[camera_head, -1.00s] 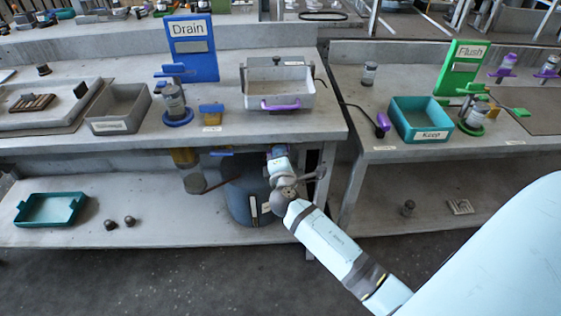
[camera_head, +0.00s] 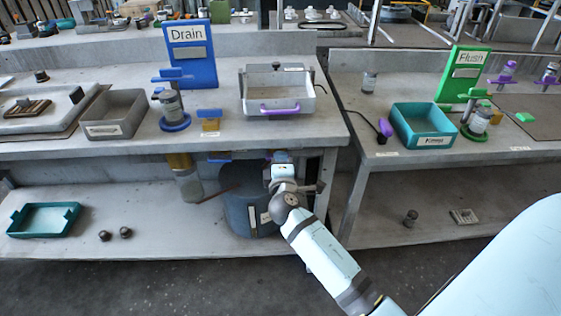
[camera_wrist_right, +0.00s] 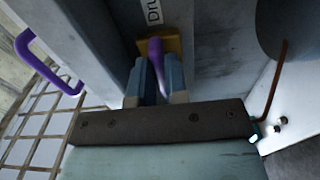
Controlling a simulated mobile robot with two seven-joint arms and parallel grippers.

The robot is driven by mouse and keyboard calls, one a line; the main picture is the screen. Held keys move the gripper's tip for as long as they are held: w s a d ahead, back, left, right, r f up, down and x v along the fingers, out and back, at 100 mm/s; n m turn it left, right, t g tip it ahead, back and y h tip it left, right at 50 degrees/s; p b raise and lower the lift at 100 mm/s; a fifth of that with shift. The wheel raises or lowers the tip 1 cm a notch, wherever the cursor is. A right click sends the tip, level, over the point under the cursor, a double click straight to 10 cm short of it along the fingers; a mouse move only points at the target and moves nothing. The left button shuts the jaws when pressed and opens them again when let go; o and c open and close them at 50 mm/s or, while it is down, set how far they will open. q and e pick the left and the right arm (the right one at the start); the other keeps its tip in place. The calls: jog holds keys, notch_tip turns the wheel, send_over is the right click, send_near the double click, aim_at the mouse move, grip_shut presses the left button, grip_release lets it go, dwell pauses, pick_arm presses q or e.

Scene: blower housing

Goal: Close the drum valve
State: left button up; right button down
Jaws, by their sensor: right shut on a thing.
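The drum (camera_head: 240,205) is a dark blue-grey cylinder under the left bench, on the lower shelf. My right arm reaches in under the bench edge, and its gripper (camera_head: 280,160) is beside the drum's upper right; the fingertips are hard to see there. In the right wrist view my right gripper (camera_wrist_right: 158,78) is shut on the purple valve handle (camera_wrist_right: 156,50), which stands in front of a yellow plate. A label partly reading "Dru" (camera_wrist_right: 153,10) is just above it. The valve body is mostly hidden by the fingers. My left gripper is not in view.
The bench top (camera_head: 230,135) overhangs the drum closely. A bench leg (camera_head: 325,185) is right of my gripper. A yellow-topped jar (camera_head: 187,180) hangs left of the drum. A teal tray (camera_head: 45,220) lies on the lower shelf. The floor in front is clear.

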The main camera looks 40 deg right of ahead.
jog(key=c, duration=1.1)
grip_release()
jog(key=shift+c, duration=0.2)
